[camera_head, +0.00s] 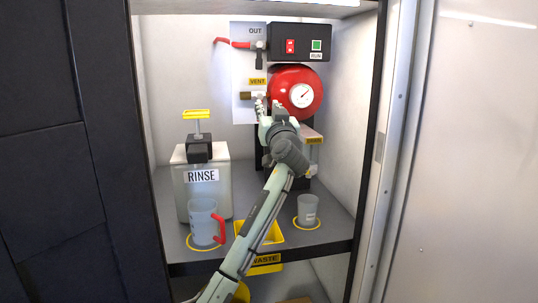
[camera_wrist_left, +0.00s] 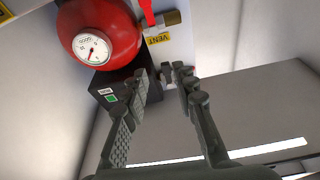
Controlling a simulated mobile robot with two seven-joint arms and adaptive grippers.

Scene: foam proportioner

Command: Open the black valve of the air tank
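The red air tank (camera_head: 284,78) with a white gauge hangs on the cabinet's back wall; it also shows upside down in the wrist view (camera_wrist_left: 112,25). A brass-ended fitting (camera_head: 245,96) by the VENT label sits left of it, also in the wrist view (camera_wrist_left: 172,18). A dark fitting (camera_head: 260,60) hangs under the OUT outlet; I cannot tell whether it is the black valve. My left gripper (camera_head: 262,106) is in front of the tank's lower left; its fingers (camera_wrist_left: 164,74) are apart, with no clear grasp. It partly hides the vent fitting. My right gripper is not in view.
A red lever (camera_head: 232,42) and a black switch box (camera_head: 300,43) are above the tank. A RINSE container (camera_head: 190,190), a red-handled jug (camera_head: 203,222), a yellow waste bin (camera_head: 275,236) and a cup (camera_head: 307,209) are below. Cabinet sides bound the space.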

